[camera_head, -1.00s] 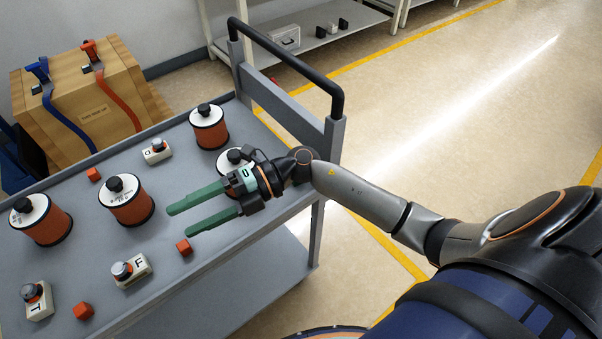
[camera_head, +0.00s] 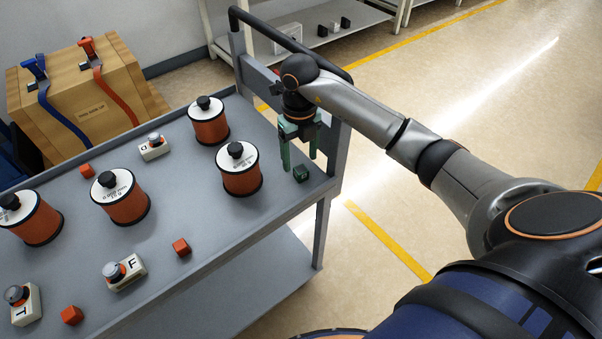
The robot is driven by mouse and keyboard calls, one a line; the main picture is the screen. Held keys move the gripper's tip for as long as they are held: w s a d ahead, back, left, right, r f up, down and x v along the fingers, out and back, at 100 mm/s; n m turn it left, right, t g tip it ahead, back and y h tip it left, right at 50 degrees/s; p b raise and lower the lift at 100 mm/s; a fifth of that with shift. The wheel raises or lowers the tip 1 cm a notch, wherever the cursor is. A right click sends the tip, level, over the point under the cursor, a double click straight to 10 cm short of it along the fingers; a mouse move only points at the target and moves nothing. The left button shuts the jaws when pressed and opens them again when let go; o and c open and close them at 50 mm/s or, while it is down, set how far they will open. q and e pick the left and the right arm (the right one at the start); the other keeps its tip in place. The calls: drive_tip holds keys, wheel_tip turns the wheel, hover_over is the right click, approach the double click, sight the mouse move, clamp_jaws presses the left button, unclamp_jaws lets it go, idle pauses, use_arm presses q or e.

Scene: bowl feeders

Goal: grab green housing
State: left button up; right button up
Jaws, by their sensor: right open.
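A small dark green housing (camera_head: 301,173) lies on the grey cart top (camera_head: 215,215) near its right end, close to the front edge. My right gripper (camera_head: 299,163) points down over it with its green fingers apart. The fingertips are just above or beside the housing; I cannot tell whether they touch it. My left gripper is not in the picture.
Several orange bowl feeders with white lids stand on the cart; the nearest to my right gripper is an orange feeder (camera_head: 240,170) just left of it. Small red cubes (camera_head: 181,247) and white switch boxes (camera_head: 125,272) lie among them. The cart's handle (camera_head: 290,45) rises behind the gripper.

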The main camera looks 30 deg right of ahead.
sight(301, 169)
drive_tip(key=shift+w+d+f, duration=0.1)
drive_tip(key=shift+f, duration=0.9)
drive_tip(key=shift+w+d+f, duration=0.1)
drive_tip(key=shift+d+f, duration=0.05)
drive_tip(key=shift+f, duration=0.9)
drive_tip(key=shift+w+d+f, duration=0.1)
drive_tip(key=shift+f, duration=0.9)
drive_tip(key=shift+c, duration=0.3)
clamp_jaws()
